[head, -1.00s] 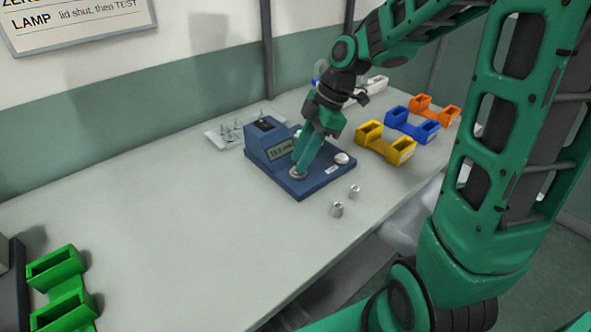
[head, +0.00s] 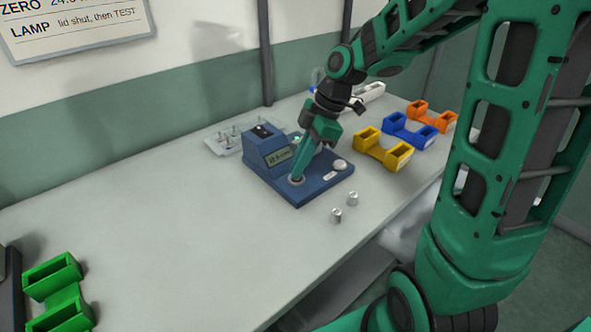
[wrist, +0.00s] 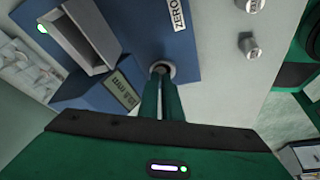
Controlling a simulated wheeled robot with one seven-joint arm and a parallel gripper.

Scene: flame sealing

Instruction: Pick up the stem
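The stem is not plainly visible in either view. My gripper (head: 296,177) points down at the round metal-rimmed socket at the front of a blue gauge (head: 310,191). In the wrist view, my gripper's two green fingertips (wrist: 162,84) are close together with a thin gap between them, and they reach the edge of the socket ring (wrist: 162,71). A small dark spot shows inside the ring. Whether the fingers hold anything there is hidden. The gauge's display (wrist: 120,90) shows a reading in mm, too small to read surely.
Two small metal pieces (head: 336,215) stand right of the gauge. A clear tray with pins (head: 222,143) lies behind it. Yellow (head: 369,143), blue (head: 396,129) and orange (head: 418,109) holders stand at the right, green ones (head: 62,296) front left. The table's left middle is clear.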

